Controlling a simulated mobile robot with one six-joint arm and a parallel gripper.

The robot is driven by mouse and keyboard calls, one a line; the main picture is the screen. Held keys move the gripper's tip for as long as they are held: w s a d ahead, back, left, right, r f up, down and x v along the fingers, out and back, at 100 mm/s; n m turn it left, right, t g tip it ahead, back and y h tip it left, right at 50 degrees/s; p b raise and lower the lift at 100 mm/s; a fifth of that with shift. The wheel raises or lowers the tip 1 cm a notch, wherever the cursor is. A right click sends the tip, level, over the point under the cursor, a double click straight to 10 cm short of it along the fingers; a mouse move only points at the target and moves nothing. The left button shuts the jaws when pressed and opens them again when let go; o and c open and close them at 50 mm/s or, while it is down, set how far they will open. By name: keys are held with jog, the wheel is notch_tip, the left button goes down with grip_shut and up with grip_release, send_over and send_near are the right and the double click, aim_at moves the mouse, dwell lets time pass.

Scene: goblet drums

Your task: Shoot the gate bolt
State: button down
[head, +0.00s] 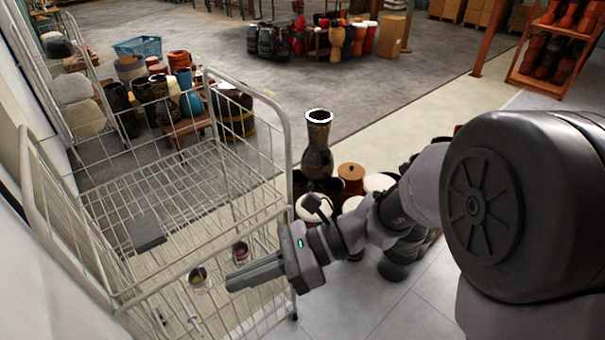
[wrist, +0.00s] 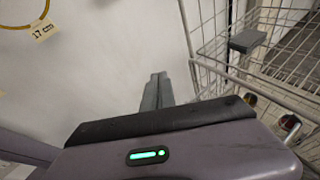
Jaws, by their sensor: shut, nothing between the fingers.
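The wire cage trolley (head: 283,213) stands at the left in the head view, with a low front gate panel along its near side. A small metal fitting (head: 194,321) low on the front wires may be the bolt; it is too small to be sure. In the wrist view a pale metal piece (wrist: 290,124) shows at the right edge, beside my gripper; I cannot tell if it is the bolt. My gripper (head: 230,284) is shut and empty, pointing left, over the cage's front rail in the picture. In the wrist view its fingers (wrist: 157,88) lie together before a pale wall.
Two small cups (head: 200,281) (head: 240,253) show by the front rail. A dark grey block (head: 146,231) lies in the cage. A tall dark goblet drum (head: 317,148) and several white-topped drums stand close to my arm.

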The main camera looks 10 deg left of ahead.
jog(key=w+a+f+m+t+y+p, duration=0.1)
jog(key=w+a+f+m+t+y, duration=0.3)
jog(key=w+f+m, duration=0.4)
jog(key=w+a+f+m+t+y+p, duration=0.2)
jog(key=w+a+f+m+t+y, duration=0.15)
jog(key=f+m, duration=0.4)
jog(key=s+d+f+m+t+h, duration=0.1)
jog(key=d+f+m+t+h, duration=0.3)
jog(key=f+m, duration=0.4)
jog(key=s+d+f+m+t+h+p, duration=0.1)
jog(key=d+f+m+t+h, duration=0.3)
jog(key=f, duration=1.1)
jog(key=d+m+t, duration=0.2)
jog(key=m+t, duration=0.1)
jog(key=m, duration=0.1)
jog(key=shift+d+m+h, duration=0.3)
jog(key=shift+m+h, duration=0.05)
jog(key=shift+w+a+f, duration=0.1)
jog(key=w+a+b, duration=0.4)
jog(key=w+b, duration=0.1)
jog(key=w, duration=0.5)
jog(key=shift+w+a+f, duration=0.15)
jog(key=shift+w+f, duration=0.15)
jog(key=shift+f, duration=0.15)
